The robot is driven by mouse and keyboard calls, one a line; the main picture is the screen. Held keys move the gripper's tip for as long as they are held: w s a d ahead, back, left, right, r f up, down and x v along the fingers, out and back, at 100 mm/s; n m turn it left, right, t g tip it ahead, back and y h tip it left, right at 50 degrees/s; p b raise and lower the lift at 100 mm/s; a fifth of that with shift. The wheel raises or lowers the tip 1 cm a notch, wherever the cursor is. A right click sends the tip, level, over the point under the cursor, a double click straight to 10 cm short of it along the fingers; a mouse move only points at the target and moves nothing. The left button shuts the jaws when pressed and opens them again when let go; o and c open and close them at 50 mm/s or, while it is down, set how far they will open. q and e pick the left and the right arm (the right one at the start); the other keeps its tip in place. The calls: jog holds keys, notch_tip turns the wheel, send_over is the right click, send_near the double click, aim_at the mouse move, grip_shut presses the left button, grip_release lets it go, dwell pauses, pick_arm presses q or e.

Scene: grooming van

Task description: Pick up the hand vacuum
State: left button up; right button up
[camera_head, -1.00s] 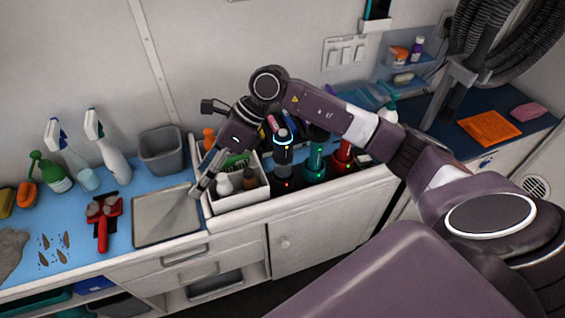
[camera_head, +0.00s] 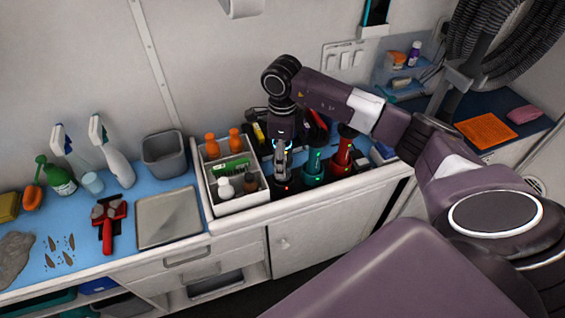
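Three upright handheld devices stand in a row in the counter recess: a dark one, a teal one (camera_head: 314,160) and a red one (camera_head: 342,157). I cannot tell for sure which is the hand vacuum. My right arm reaches in from the right and bends down over the dark device's place. My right gripper (camera_head: 282,163) points down there, left of the teal device, and largely hides the dark one. Whether its fingers are open, shut or touching the device is not clear. My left gripper is out of view.
A white caddy (camera_head: 236,206) with bottles stands just left of the gripper. Further left lie a flat grey tray (camera_head: 168,218), a red tool (camera_head: 107,222), spray bottles (camera_head: 112,160) and a grey bin (camera_head: 165,155). An orange sheet (camera_head: 487,131) lies at right.

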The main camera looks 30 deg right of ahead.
jog(key=shift+f, duration=0.9)
jog(key=shift+c, duration=0.3)
jog(key=shift+w, duration=0.1)
jog(key=c, duration=1.2)
